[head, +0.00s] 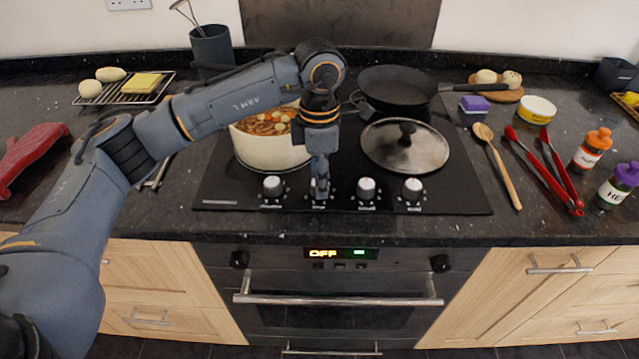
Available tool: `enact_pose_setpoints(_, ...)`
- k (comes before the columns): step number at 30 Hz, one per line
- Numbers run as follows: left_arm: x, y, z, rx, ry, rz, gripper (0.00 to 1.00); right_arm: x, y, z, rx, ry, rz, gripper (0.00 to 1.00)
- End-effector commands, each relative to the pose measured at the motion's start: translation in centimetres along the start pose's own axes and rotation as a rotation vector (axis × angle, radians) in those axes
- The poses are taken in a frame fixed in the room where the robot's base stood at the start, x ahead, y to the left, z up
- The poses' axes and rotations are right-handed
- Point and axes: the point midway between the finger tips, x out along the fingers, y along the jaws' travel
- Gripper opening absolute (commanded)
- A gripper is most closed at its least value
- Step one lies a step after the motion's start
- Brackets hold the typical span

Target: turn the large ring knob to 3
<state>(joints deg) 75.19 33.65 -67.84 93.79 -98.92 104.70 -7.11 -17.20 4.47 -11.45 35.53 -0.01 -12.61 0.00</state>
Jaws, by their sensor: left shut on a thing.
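The cooktop (465,196) has a row of knobs along its front edge, with small labels below that are too blurred to read. My left gripper (319,184) points down from above and is shut on the second knob from the left (318,193), taken as the large ring knob. The gripper hides most of this knob, so its pointer setting cannot be read. The other knobs, the far left one (272,187), the third (366,188) and the far right one (412,189), stand free. My right gripper is out of view.
A pot of stew (268,152) stands close behind the left knobs, partly behind my arm. A lid (405,146) lies behind the right knobs, with a frying pan (397,88) further back. A wooden spoon (497,165) and red tongs (540,172) lie right of the cooktop.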

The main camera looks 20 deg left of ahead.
Motion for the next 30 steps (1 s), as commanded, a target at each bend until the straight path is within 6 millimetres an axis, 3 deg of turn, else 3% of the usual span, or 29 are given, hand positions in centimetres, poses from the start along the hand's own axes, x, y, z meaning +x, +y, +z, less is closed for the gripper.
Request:
enact_pose_setpoints(9, -0.11, 0.06, 0.09, 0.095, 0.001, 0.003, 0.01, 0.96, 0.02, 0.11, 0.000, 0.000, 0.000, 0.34)
enact_pose_setpoints(23, -0.19, 0.05, 0.11, 0.107, 0.001, 0.003, 0.01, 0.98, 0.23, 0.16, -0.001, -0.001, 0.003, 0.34)
enact_pose_setpoints(24, -0.19, 0.05, 0.11, 0.107, 0.001, 0.003, 0.36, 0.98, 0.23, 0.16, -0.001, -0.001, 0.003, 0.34)
enact_pose_setpoints(27, -0.15, 0.04, 0.09, 0.107, 0.001, 0.002, 0.55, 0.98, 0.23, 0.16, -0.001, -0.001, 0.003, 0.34)
enact_pose_setpoints(30, -0.11, 0.02, 0.07, 0.107, 0.002, 0.002, 0.55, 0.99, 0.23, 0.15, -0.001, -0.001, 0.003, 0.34)
